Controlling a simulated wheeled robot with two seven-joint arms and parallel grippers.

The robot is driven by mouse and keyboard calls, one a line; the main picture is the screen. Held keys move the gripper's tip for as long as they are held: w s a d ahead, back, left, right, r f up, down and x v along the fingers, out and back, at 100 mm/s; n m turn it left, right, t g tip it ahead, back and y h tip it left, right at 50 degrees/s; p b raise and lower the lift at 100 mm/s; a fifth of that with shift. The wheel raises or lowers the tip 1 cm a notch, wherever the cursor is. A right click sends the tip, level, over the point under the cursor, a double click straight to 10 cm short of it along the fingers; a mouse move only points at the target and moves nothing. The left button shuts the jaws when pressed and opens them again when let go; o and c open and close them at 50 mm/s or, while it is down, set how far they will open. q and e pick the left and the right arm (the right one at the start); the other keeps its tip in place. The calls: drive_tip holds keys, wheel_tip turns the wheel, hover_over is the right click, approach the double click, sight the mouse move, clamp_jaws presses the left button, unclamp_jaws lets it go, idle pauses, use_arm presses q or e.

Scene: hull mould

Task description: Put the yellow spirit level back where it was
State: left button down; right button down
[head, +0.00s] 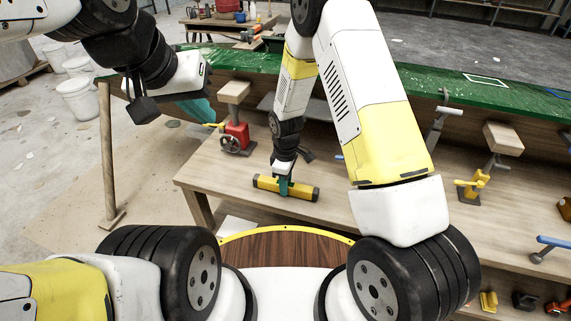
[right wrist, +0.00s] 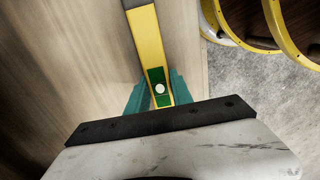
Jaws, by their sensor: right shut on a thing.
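The yellow spirit level (head: 301,191) has dark ends and lies level at the near edge of the wooden bench top, or just above it; I cannot tell if it touches. My right gripper (head: 284,186) points down with its teal fingers around the level's middle. In the right wrist view the level (right wrist: 147,38) runs between the two teal fingers, and the right gripper (right wrist: 160,92) is shut on it at a green patch with a white dot. My left gripper (head: 197,111) is at the upper left, away from the level; its finger gap is not clear.
The wooden bench (head: 230,178) carries a red clamp-like tool (head: 236,138) at left and yellow clamps (head: 470,187) at right. A long green hull mould (head: 260,88) runs behind. A wooden post (head: 107,160) stands left of the bench. Bare bench top surrounds the level.

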drive_tip(key=shift+f, duration=0.2)
drive_tip(key=c, duration=1.1)
unclamp_jaws()
wheel_tip(320, 180, up, 12)
wheel_tip(320, 180, up, 8)
drive_tip(key=m+t, duration=0.1)
drive_tip(key=m, duration=0.1)
hover_over(295, 185)
drive_tip(key=s+d+r+m+t+y, duration=0.2)
drive_tip(key=s+d+r+m, duration=0.25)
drive_tip(key=r, duration=0.65)
drive_tip(key=s+d+r+m+t, duration=0.1)
drive_tip(key=s+d+r+m, duration=0.1)
drive_tip(key=s+r, duration=0.1)
drive_tip(key=s+d+r+m+t, duration=0.1)
drive_tip(key=s+d+r+m, duration=0.1)
drive_tip(key=s, duration=0.4)
drive_tip(key=s+d+r+m+t, duration=0.1)
drive_tip(key=s+d+r+m, duration=0.1)
drive_tip(key=s, duration=0.3)
drive_tip(key=shift+s+d+r+m, duration=0.1)
drive_tip(key=shift+d+r+m, duration=0.05)
drive_tip(key=shift+r+m, duration=0.25)
drive_tip(key=shift+s+d+r+m, duration=0.15)
drive_tip(key=shift+r+m, duration=0.1)
drive_tip(key=shift+r, duration=0.25)
